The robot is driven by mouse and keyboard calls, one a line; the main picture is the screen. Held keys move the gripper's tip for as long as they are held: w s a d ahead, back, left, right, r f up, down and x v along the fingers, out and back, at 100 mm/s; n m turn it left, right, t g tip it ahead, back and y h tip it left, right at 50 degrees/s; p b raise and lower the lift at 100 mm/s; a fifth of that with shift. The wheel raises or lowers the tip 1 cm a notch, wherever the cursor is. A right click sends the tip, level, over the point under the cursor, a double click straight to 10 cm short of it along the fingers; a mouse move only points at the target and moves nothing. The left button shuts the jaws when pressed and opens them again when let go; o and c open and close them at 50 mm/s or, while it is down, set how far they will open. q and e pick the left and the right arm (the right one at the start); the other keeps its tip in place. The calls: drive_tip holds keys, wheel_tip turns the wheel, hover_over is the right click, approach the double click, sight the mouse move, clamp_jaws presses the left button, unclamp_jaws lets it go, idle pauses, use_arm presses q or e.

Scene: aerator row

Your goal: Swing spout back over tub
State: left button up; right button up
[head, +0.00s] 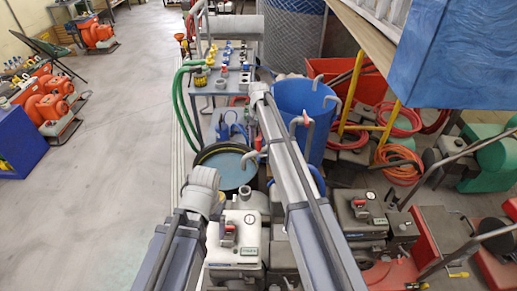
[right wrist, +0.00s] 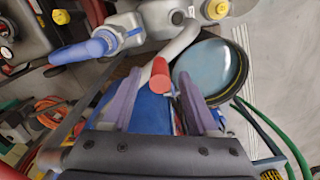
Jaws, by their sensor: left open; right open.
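The spout is a bent grey pipe with a red end (right wrist: 160,75), seen in the right wrist view. The tub (right wrist: 212,72) is round and black-rimmed with pale blue water. The red end lies beside the tub's rim, on the side toward the blue barrel. In the head view the tub (head: 228,164) stands left of my right arm. My right gripper (right wrist: 162,100) is open and its fingers stand either side of the spout's red end. I cannot tell whether they touch it. My left arm is at the lower left in the head view; its fingers do not show.
A blue barrel (head: 304,108) stands right of the tub. A white pump unit (head: 236,240) with a gauge sits in front of the tub. Green hoses (head: 178,98) hang from the fittings table (head: 208,84).

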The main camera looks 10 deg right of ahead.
drive_tip(key=shift+f+b, duration=0.85)
drive_tip(key=shift+f, duration=0.5)
use_arm(q)
wheel_tip(320, 180, down, 3)
drive_tip(key=shift+r, duration=0.2)
use_arm(e)
clamp_jaws()
